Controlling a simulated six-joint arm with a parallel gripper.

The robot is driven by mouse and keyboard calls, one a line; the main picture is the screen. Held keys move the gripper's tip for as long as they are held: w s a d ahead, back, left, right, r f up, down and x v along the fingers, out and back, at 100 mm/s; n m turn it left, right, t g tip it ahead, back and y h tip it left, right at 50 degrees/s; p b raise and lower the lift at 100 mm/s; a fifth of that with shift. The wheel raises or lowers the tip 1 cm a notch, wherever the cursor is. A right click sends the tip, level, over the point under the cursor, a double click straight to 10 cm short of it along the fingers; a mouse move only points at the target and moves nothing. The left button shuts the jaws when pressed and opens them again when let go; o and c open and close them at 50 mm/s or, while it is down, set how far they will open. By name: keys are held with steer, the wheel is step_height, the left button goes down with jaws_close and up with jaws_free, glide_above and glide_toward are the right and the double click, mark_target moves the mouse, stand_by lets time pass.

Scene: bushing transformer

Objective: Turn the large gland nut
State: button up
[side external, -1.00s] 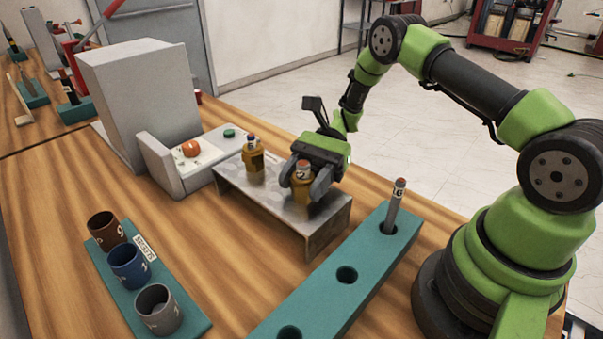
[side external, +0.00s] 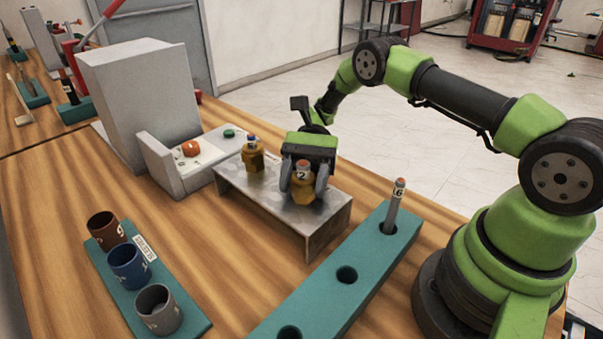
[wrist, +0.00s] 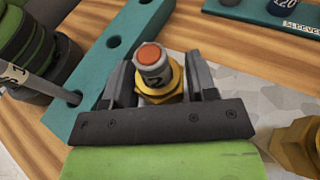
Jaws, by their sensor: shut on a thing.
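The large gland nut (side external: 303,190) is a brass-coloured hex nut around an upright post with an orange top and a label reading 2. It stands on the metal stand (side external: 330,220), toward its right end. In the wrist view the nut (wrist: 163,92) sits between the two fingers. My gripper (side external: 304,184) is shut on it from the far side, a finger on either side. A second brass nut with a post (side external: 253,157) stands on the left end of the stand, apart from my gripper. The lower part of the gripped nut is partly hidden by the fingers.
A teal tray (side external: 187,318) with three cups is at the front left. A grey box with a button panel (side external: 212,152) stands behind the stand. Bare wood lies between tray and stand.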

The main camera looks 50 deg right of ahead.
steer(key=shift+o, duration=0.2)
steer(key=shift+n+g+h, duration=0.9)
steer(key=shift+n+g, duration=0.2)
steer(key=shift+g, duration=0.1)
steer(key=o, duration=1.3)
steer(key=w+d+r+m+t+y, duration=0.1)
steer(key=d+r+m+t+y, duration=0.1)
steer(key=d+m+t+y, duration=0.4)
steer(key=shift+s+a+f+m+t+h, duration=0.15)
steer(key=shift+a+f+t+h, duration=0.2)
steer(key=shift+a, duration=0.65)
steer(key=shift+s+a+f+m+t+h, duration=0.1)
steer(key=shift+s+a+f+t+h, duration=0.25)
steer(key=shift+a, duration=0.65)
steer(key=shift+a+f+m+t+h, duration=0.1)
steer(key=shift+a+f+t+h, duration=0.3)
steer(key=shift+a, duration=0.6)
steer(key=shift+r, duration=0.1)
